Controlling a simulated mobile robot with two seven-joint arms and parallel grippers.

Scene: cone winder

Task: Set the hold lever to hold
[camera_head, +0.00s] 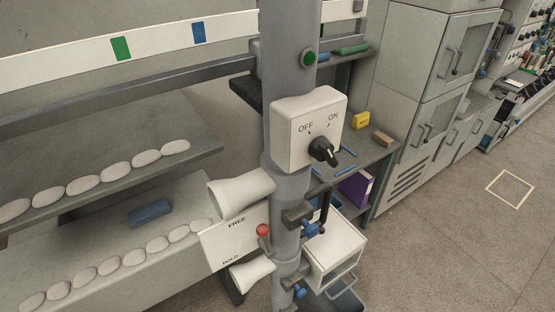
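The hold lever (263,231) has a red ball knob on a short grey stem and sits at the right edge of a white plate, against the grey column. The plate (222,243) is marked FREE near its top and HOLD near its bottom. The lever's knob is up, about level with the FREE marking and above the HOLD marking. Neither of my grippers shows in this view.
The grey column (284,222) carries a white OFF/ON switch box (289,144) with a black knob. White cones (240,193) stick out above and below the plate. A white box (336,252) is at right. Shelves with pale bobbins lie left; floor is clear at right.

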